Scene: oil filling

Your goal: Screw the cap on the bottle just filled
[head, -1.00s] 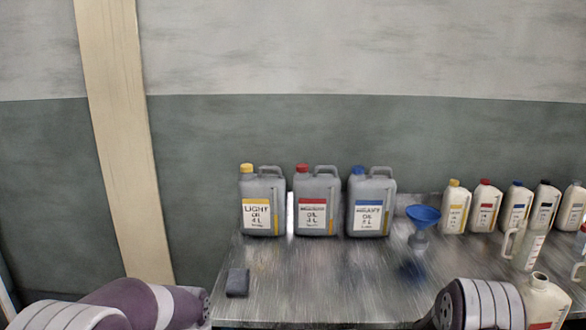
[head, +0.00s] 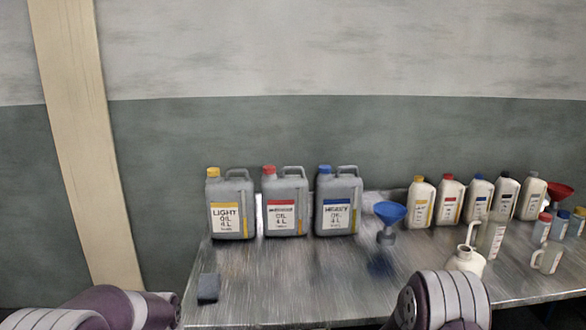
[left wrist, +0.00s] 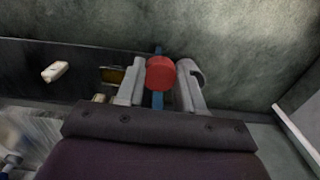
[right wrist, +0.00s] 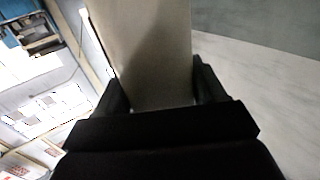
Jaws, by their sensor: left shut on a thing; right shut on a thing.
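A red cap (left wrist: 160,73) sits between the fingers of my left gripper (left wrist: 161,80), which is shut on it. In the head view only part of my left arm shows at the lower left; that gripper is out of the picture. My right gripper (right wrist: 160,85) is shut on a pale bottle (right wrist: 150,45), whose body fills the space between the fingers. In the head view an open, uncapped cream bottle (head: 466,264) stands out just beyond my right forearm, roughly upright. It looks like the held one; the right fingers are hidden there. The cap and bottle are apart.
On the metal table (head: 310,285) stand grey oil cans (head: 285,210), a blue funnel (head: 388,215), several capped cream bottles (head: 450,203), clear jugs (head: 492,240) and a red funnel (head: 558,190). A dark block (head: 208,288) lies at the front left. The table's middle is clear.

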